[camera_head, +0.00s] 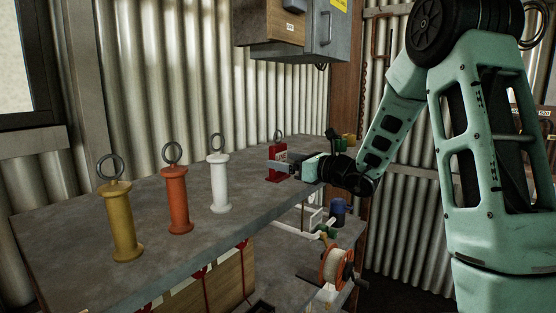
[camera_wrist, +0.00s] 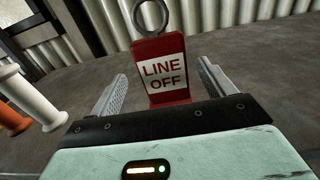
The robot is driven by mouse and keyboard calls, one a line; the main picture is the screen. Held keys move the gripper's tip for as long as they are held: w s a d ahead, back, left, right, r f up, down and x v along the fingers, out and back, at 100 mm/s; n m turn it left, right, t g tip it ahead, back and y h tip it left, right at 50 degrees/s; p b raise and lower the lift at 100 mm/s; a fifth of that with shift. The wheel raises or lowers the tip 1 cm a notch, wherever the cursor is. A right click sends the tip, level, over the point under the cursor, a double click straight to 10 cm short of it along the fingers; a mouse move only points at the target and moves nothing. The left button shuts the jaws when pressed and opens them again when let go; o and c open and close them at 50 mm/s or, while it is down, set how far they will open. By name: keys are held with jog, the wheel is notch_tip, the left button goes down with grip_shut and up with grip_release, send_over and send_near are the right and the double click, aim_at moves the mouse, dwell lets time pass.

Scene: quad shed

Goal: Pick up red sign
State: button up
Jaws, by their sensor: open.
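The red sign (camera_wrist: 162,97) stands upright on the grey bench, with a white "LINE OFF" label and a metal ring on top. In the wrist view it is between the two fingers of my gripper (camera_wrist: 160,92), which are open with a gap on either side of it. In the head view the red sign (camera_head: 275,151) is near the far right part of the bench, partly hidden by my gripper (camera_head: 279,164). I cannot tell whether a finger touches it.
On the bench (camera_head: 80,225) stand a yellow post (camera_head: 122,220), an orange post (camera_head: 177,198) and a white post (camera_head: 219,183), each with a ring. A grey cabinet (camera_head: 325,32) hangs above. A cable spool (camera_head: 334,266) sits lower at right. The bench's front middle is clear.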

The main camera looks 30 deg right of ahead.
aim_at(281, 158)
jog(key=p+x, duration=0.1)
jog(key=x, duration=0.1)
jog(key=p+x, duration=0.2)
jog(key=x, duration=0.1)
jog(key=shift+d+r, duration=0.2)
jog(key=shift+r, duration=0.05)
jog(key=shift+w+a+f, duration=0.1)
jog(key=shift+w, duration=0.15)
jog(key=c, duration=1.1)
